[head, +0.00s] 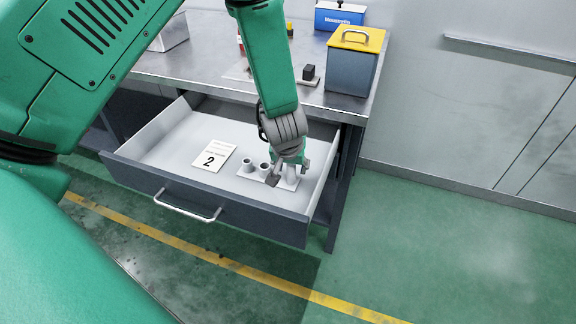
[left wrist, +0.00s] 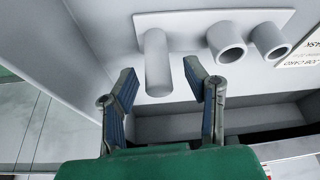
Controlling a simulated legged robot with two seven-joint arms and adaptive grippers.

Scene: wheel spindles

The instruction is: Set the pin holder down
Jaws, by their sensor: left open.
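The pin holder is a pale plate (left wrist: 195,18) with a row of three upright posts, and it rests on the drawer floor near the right wall. It also shows in the head view (head: 248,168). Two posts are hollow at the top; the one nearest my gripper (left wrist: 157,62) looks solid. My left gripper (head: 288,174) reaches down into the drawer at the holder's right end, partly hiding it. In the left wrist view its open fingers (left wrist: 160,75) stand either side of the solid post, with visible gaps. My right gripper is out of view.
The open grey drawer (head: 210,202) has a white card marked 2 (head: 213,155) left of the holder. On the metal bench (head: 200,65) above stand a grey box with a yellow lid (head: 354,65) and a blue box (head: 338,17). Free drawer floor lies to the left.

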